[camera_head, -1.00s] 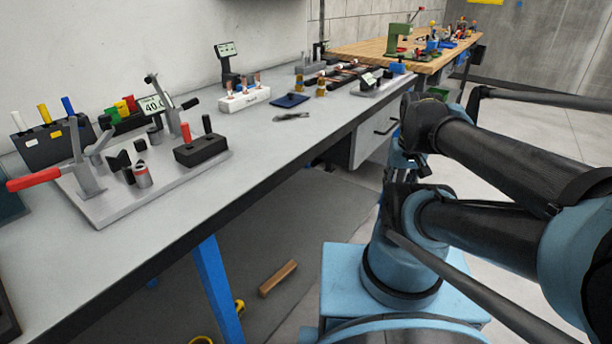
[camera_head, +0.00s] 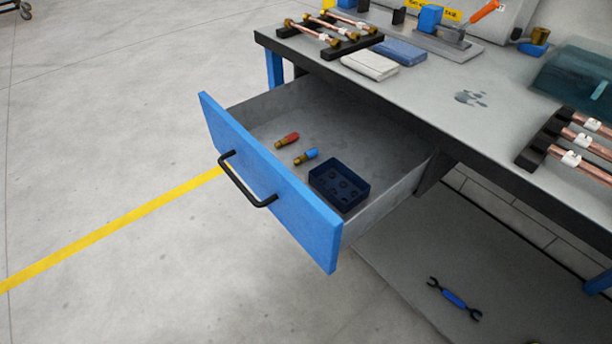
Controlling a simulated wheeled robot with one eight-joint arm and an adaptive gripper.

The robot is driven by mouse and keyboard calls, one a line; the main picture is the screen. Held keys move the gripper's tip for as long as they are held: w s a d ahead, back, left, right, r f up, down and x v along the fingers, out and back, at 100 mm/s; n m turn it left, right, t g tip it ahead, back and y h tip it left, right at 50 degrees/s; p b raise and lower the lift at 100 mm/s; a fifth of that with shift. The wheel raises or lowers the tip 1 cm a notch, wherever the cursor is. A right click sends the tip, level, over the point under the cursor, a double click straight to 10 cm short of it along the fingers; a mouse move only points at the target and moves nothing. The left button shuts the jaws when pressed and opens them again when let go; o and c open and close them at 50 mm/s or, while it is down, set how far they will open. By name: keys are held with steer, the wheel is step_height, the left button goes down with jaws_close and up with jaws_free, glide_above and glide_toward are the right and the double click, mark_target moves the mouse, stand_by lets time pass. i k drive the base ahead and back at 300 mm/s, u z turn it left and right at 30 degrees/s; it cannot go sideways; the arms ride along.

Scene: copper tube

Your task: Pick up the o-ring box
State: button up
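A small dark blue open box (camera_head: 339,185), with several dark round shapes inside, sits in the open drawer near its right front corner; it looks like the o-ring box. The drawer has a blue front panel (camera_head: 270,181) with a black handle (camera_head: 246,182) and grey inner walls. It is pulled out from under the grey workbench. My gripper is not in the head view now, so its state and its distance from the box do not show.
A red-ended fitting (camera_head: 287,141) and a blue-ended fitting (camera_head: 306,157) lie in the drawer left of the box. Copper tubes on black racks (camera_head: 360,43) stand on the benchtop (camera_head: 440,90). A blue wrench (camera_head: 454,298) lies low beneath the bench. The floor left of the drawer is clear.

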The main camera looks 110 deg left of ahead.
mark_target(339, 186)
steer(key=k, duration=0.55)
steer(key=u, duration=5.15)
steer(key=i, duration=1.65)
steer(key=u, duration=0.05)
